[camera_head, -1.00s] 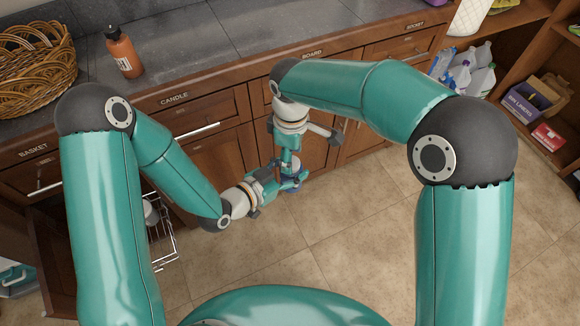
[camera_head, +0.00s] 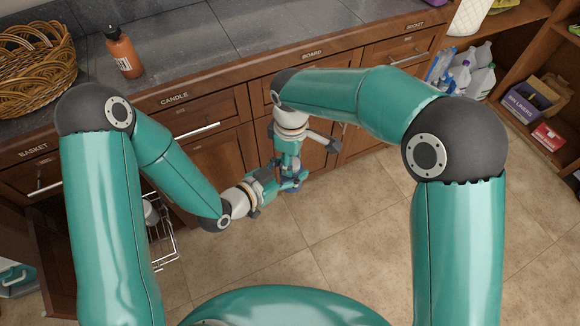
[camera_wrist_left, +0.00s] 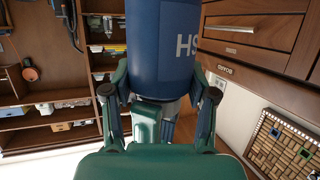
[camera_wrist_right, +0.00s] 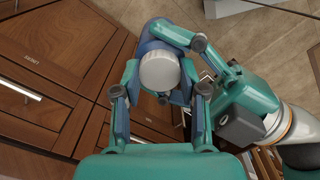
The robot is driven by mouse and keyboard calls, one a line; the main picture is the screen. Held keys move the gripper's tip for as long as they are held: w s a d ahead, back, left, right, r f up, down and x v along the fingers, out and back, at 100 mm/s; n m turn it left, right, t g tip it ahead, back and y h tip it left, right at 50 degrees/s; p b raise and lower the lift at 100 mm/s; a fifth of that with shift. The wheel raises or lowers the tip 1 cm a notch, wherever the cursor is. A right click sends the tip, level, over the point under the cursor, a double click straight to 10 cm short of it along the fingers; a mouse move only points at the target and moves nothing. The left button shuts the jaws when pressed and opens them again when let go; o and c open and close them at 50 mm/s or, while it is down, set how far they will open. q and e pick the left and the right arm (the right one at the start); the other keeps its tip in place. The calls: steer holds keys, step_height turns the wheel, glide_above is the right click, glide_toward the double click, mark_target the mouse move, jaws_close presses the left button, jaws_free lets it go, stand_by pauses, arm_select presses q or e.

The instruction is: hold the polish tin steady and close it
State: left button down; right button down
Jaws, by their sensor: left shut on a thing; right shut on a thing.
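The polish tin (camera_wrist_left: 158,45) is a dark blue cylinder with white letters, upright between my left gripper's fingers in the left wrist view. My left gripper (camera_wrist_left: 160,93) is shut on its body. In the right wrist view a round pale grey lid (camera_wrist_right: 160,71) sits between the fingers of my right gripper (camera_wrist_right: 161,89), which is shut on it from above. In the head view my right gripper (camera_head: 289,172) is right over my left gripper (camera_head: 287,184), and the two mostly hide tin and lid. I cannot tell whether the lid is seated.
Wooden drawer fronts (camera_head: 215,122) and the counter (camera_head: 215,50) run close behind both grippers. A wire rack (camera_head: 165,245) stands out at lower left. An orange bottle (camera_head: 122,52) and a wicker basket (camera_head: 35,65) stand on the counter. The tiled floor (camera_head: 350,240) in front is clear.

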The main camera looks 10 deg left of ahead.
steer(key=m, duration=0.4)
steer(key=c, duration=0.6)
jaws_free()
steer(key=shift+c, duration=0.2)
steer(key=shift+r, duration=2.25)
